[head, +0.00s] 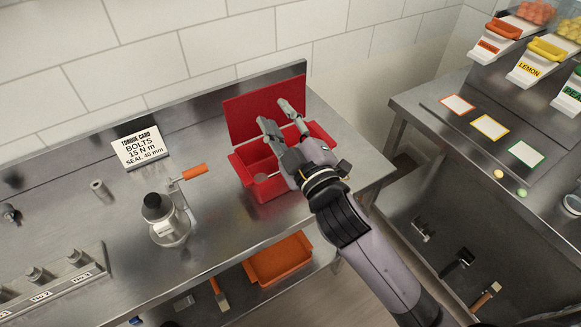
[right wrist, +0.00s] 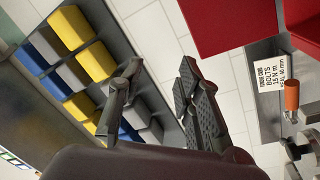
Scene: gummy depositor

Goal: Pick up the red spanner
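I cannot make out a red spanner in either view. An open red toolbox (head: 247,163) stands on the steel bench with its lid (head: 262,98) raised against the back. Its inside is partly hidden by my right gripper. A small grey round item (head: 260,178) shows in it. My right gripper (head: 276,115) is in front of the lid and over the toolbox in the head view. In the right wrist view (right wrist: 158,78) its fingers are apart with nothing between them. The red lid (right wrist: 220,22) shows at the top there. My left gripper is not in view.
A steel depositor (head: 168,220) with an orange handle (head: 195,171) stands left of the toolbox. A torque card (head: 140,147) stands behind it. An orange tray (head: 280,259) sits on the lower shelf. The steel counter (head: 440,115) with candy bins is at the right.

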